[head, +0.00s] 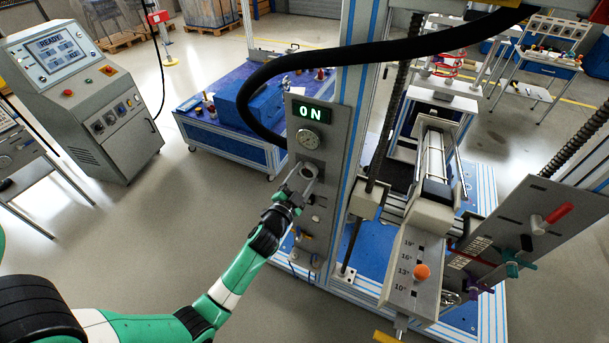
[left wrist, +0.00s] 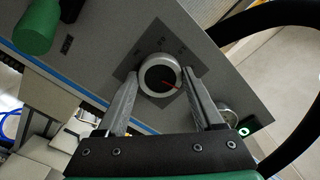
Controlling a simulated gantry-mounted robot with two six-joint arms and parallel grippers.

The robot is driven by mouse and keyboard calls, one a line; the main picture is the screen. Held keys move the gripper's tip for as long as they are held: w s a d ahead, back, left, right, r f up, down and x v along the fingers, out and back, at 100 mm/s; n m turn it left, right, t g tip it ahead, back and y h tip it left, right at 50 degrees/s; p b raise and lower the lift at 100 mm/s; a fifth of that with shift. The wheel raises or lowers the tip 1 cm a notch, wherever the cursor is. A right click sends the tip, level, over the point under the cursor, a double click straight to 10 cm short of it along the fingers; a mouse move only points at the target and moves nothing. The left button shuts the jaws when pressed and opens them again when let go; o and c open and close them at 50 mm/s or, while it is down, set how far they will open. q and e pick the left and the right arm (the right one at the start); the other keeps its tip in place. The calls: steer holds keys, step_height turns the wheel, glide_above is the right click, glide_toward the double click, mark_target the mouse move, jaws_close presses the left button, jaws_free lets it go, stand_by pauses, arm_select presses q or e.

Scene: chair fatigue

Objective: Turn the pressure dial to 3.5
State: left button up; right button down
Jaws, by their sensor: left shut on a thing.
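The pressure dial (head: 309,171) is a round light-grey knob on the upright grey panel, below a round gauge (head: 308,139) and a green "ON" display (head: 310,112). In the left wrist view the dial (left wrist: 148,62) has a dark face with a red pointer line toward the lower right of the picture. Small marks surround it on a dark plate, too small to read. My left gripper (head: 297,187) is at the dial, with one finger on each side, shut on it; it also shows in the left wrist view (left wrist: 160,80). My right gripper is not in view.
A thick black hose (head: 360,55) arches over and beside the panel. To the right is the test frame with a slotted box bearing an orange ball (head: 422,271) and a lever panel (head: 535,225). A control console (head: 85,95) stands at the left. Open floor lies between.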

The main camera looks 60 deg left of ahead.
arm_select(q)
steer(key=shift+m+p, duration=0.45)
steer(key=shift+m, duration=1.85)
steer(key=o, duration=1.4)
steer(key=shift+s, duration=0.1)
steer(key=v, duration=1.1)
steer(key=shift+s+d+r+b, duration=0.1)
steer(key=shift+s+d+b, duration=0.1)
steer(key=shift+b, duration=0.15)
